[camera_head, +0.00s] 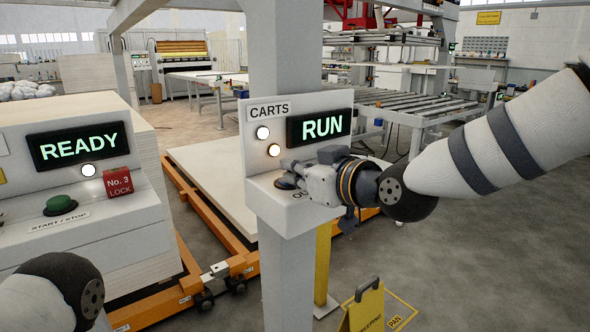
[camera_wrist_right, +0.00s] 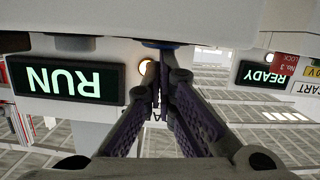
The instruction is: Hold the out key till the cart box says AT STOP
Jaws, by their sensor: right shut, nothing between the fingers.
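The cart box (camera_head: 262,155) is a grey console on a post, labelled CARTS. Its display (camera_head: 319,126) reads RUN in green, and also shows upside down in the right wrist view (camera_wrist_right: 66,80). Two round lamps beside the display are lit. My right gripper (camera_head: 287,176) is shut and empty, with its fingertips at a dark round key (camera_head: 286,184) on the console's ledge. The gripper partly hides the key and its lettering, so I cannot tell how far it is pressed. In the right wrist view the fingertips (camera_wrist_right: 164,62) meet by the console. My left gripper is out of view.
A second console at left has a READY display (camera_head: 79,146), a green button (camera_head: 60,205) and a red No. 3 lock (camera_head: 117,182). An orange cart frame (camera_head: 188,200) lies behind the post. A yellow floor sign (camera_head: 366,308) stands at lower right.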

